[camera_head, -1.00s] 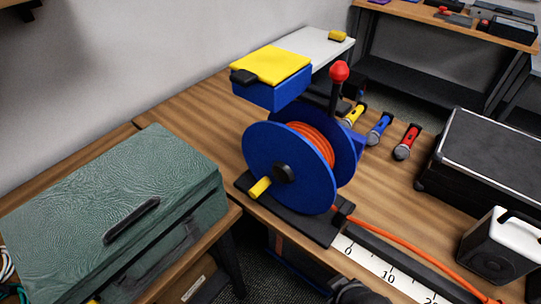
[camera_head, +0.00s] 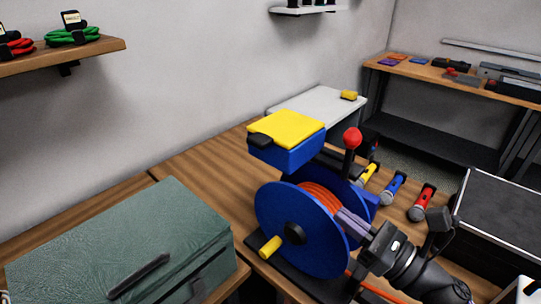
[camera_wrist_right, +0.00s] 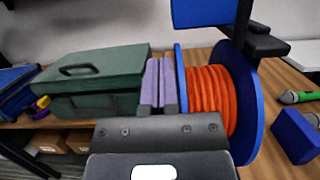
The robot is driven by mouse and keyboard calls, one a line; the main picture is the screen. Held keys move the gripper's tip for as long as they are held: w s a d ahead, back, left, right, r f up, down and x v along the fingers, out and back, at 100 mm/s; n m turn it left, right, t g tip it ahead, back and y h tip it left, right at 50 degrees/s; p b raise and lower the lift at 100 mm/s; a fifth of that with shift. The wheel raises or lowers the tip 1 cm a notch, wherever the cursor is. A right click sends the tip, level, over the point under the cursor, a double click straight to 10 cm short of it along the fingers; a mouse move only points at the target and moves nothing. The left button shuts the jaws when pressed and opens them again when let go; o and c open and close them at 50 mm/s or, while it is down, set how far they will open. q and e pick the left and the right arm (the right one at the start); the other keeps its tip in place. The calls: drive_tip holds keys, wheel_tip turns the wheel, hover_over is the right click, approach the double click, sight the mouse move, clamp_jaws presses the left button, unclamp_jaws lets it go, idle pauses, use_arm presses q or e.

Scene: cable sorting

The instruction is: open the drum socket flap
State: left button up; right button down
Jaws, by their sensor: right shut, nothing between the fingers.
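The blue cable drum (camera_head: 285,222) stands upright on its dark base, wound with orange cable (camera_wrist_right: 208,92). The blue socket box with the yellow flap (camera_head: 286,128) is above and behind the drum; the flap lies flat over the box and has a black tab (camera_head: 259,140) at its left. In the right wrist view only part of the blue box (camera_wrist_right: 205,12) shows at the top. My right gripper (camera_head: 346,222) is shut and empty in front of the drum, overlapping its right flange in the head view. Its fingers (camera_wrist_right: 159,84) lie together in the wrist view. My left gripper is out of view.
A green case (camera_head: 120,240) lies left of the drum. Several microphones (camera_head: 393,188) lie right of it, before a black case (camera_head: 505,205). A red-knobbed lever (camera_head: 352,138) rises beside the flap. A shelf with coiled cables (camera_head: 60,50) hangs at upper left.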

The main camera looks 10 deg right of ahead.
sight(267, 145)
drive_tip(key=p+x, duration=0.2)
drive_tip(key=x, duration=1.5)
drive_tip(key=shift+d, duration=0.15)
use_arm(q)
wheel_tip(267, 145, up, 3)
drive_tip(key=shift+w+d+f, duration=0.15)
drive_tip(key=shift+p, duration=0.3)
use_arm(e)
drive_tip(key=shift+r, duration=0.15)
